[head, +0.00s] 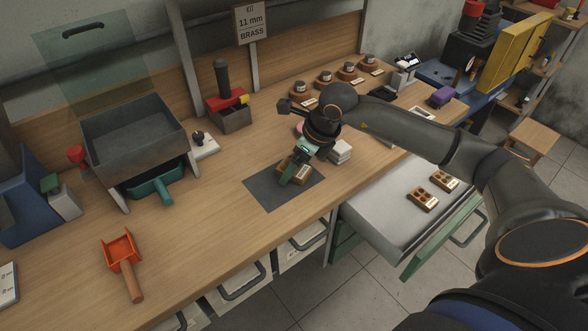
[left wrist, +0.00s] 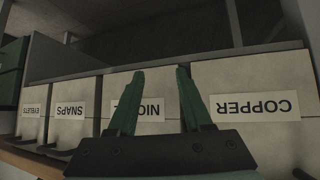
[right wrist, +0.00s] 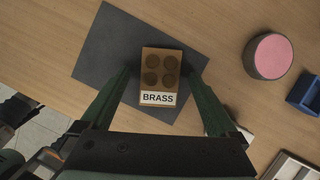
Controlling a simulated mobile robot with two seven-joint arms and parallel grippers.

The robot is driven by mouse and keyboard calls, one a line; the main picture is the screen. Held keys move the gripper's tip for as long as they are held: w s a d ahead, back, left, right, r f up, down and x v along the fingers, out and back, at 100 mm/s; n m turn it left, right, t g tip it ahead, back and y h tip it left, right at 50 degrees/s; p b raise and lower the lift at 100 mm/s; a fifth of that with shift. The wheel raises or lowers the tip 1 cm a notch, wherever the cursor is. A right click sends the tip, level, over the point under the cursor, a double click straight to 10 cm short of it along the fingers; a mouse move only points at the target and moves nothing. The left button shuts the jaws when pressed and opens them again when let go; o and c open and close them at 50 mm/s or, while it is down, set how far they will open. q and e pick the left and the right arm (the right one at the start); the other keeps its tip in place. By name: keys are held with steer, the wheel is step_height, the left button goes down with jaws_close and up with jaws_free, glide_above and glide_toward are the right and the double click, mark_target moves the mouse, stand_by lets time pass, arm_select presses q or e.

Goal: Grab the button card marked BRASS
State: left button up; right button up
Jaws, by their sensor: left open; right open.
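The button card marked BRASS (right wrist: 161,71) lies on a dark grey mat (right wrist: 105,55) on the bench. It is a small brown block with several round brown buttons and a white label. It shows in the head view (head: 299,174), partly hidden by my right gripper (head: 292,172). In the right wrist view, my right gripper (right wrist: 160,92) is open, with a green finger on each side of the card and apart from it. My left gripper (left wrist: 155,90) is open and empty in the left wrist view, before boxes labelled COPPER, SNAPS and EYELETS.
An open drawer (head: 385,222) holds two more button cards (head: 423,198). An orange scoop (head: 122,262) lies at the bench's left. A pink round pad (right wrist: 268,56) and a blue block (right wrist: 305,94) are near the mat. A sign (head: 251,22) reads 11 mm BRASS.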

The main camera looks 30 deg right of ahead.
jaws_close()
stand_by(0.7)
